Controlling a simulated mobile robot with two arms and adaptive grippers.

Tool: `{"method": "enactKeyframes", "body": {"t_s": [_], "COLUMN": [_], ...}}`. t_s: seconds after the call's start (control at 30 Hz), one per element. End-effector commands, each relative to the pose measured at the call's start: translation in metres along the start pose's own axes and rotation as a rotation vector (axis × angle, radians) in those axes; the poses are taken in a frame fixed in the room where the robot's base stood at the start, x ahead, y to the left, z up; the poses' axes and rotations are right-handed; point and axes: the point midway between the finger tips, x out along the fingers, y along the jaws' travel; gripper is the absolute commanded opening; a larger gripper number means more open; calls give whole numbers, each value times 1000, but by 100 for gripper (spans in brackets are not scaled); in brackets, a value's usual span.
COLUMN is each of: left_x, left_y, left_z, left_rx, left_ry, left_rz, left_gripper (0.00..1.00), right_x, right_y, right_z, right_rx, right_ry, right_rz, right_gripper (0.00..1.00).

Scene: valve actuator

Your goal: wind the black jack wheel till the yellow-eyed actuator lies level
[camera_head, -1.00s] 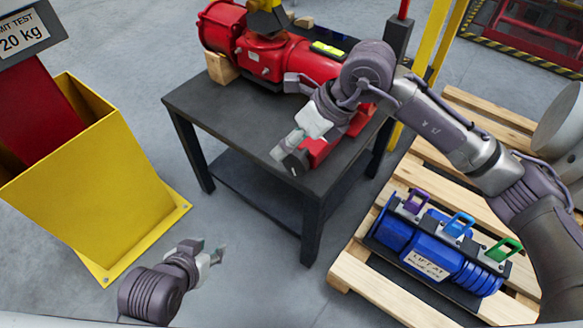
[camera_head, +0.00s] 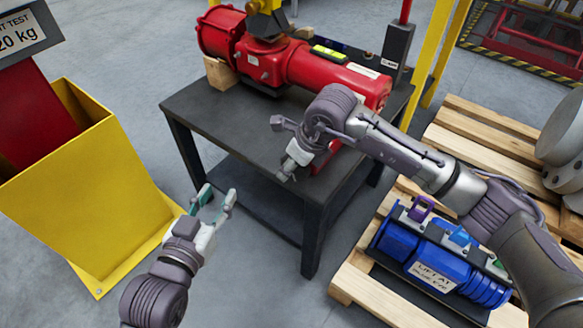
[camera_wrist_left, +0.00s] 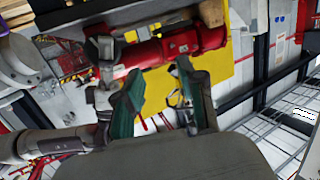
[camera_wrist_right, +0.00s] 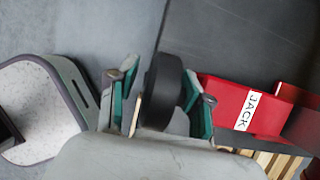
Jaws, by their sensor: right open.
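The red actuator (camera_head: 285,58) with a yellow piece (camera_head: 266,12) on top lies on the dark table; I cannot tell whether it is level. A yellow-green spirit level (camera_head: 328,52) lies along it. The red jack (camera_wrist_right: 240,105), labelled JACK, sits at the table's edge below my right arm. Its black wheel (camera_wrist_right: 164,90) stands between the fingers of my open right gripper (camera_wrist_right: 160,103); contact is unclear. In the head view, my right gripper (camera_head: 291,160) hides most of the wheel. My left gripper (camera_head: 217,202) is open and empty, left of the table.
A yellow bin (camera_head: 75,170) stands at the left. A wooden pallet (camera_head: 350,275) with a blue actuator (camera_head: 430,255) is at the right. A wooden block (camera_head: 220,73) and a dark post (camera_head: 398,52) flank the red actuator. Bare floor lies before the table.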

Motion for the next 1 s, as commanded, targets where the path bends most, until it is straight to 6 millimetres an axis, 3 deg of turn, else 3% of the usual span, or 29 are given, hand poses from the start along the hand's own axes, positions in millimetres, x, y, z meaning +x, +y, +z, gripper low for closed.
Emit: {"method": "enactKeyframes", "body": {"t_s": [0.37,0.67,1.0], "left_x": [1,1,2], "left_y": [1,1,2], "left_z": [-7,-6,-14], "left_rx": [-1,-1,-1], "left_ry": [37,36,87], "left_rz": [2,2,5], "left_gripper": [40,40,40], "right_x": [6,6,7], "right_y": [0,0,0], "right_z": [0,0,-1], "right_rx": [0,0,0], "right_ry": [0,0,-15], "right_rz": [0,0,0], "right_gripper": [50,2,0]}}
